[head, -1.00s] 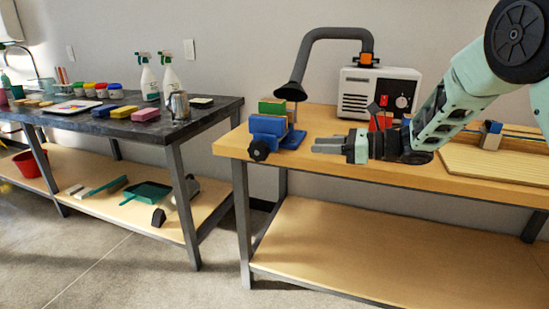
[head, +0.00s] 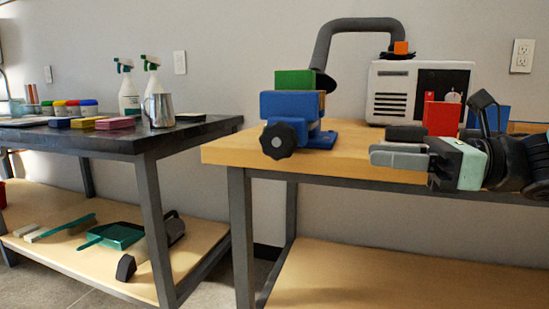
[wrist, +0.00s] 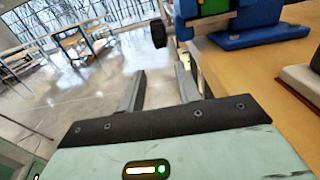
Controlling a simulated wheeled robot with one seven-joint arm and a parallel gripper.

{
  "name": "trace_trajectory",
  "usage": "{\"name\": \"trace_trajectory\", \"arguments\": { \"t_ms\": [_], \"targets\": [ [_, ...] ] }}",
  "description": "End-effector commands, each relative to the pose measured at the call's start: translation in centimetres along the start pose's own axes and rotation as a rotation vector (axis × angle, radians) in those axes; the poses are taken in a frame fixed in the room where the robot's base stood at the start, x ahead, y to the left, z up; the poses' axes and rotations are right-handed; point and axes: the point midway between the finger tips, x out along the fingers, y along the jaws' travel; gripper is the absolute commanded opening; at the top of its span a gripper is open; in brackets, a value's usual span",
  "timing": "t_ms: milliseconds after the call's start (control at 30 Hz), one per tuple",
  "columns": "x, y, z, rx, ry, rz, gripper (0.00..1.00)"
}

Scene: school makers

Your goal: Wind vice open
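The blue vice (head: 290,108) stands at the left end of the wooden workbench, with a black star-shaped knob (head: 279,140) on its front. A green block (head: 295,80) sits between its jaws at the top. In the wrist view the vice (wrist: 248,22) is at the upper right, and its dark knob (wrist: 158,33) shows left of it. My gripper (head: 385,146) is to the right of the vice in the head view, at the bench's front edge, pointing left. In the wrist view its two fingers (wrist: 160,90) are apart with nothing between them. It does not touch the knob.
The workbench top (head: 232,150) carries a white machine (head: 392,92) with a dark hose (head: 325,45) and a red container (head: 441,115) behind my gripper. A dark table (head: 90,138) at the left holds spray bottles (head: 128,92) and a metal jug (head: 158,110). The space before the knob is clear.

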Motion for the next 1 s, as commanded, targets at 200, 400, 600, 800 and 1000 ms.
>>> {"name": "trace_trajectory", "arguments": {
  "t_ms": [200,400,600,800,1000],
  "targets": [
    [3.7,0.1,-0.2,-0.001,0.002,0.007,0.34],
    [8.0,0.1,-0.2,-0.002,0.001,0.005,0.34],
    [12.1,0.1,-0.2,-0.002,0.002,0.005,0.34],
    [15.2,0.0,-0.1,-0.001,0.001,0.003,0.34],
    [16.7,0.0,0.0,-0.001,0.001,0.001,0.34]
  ]
}}
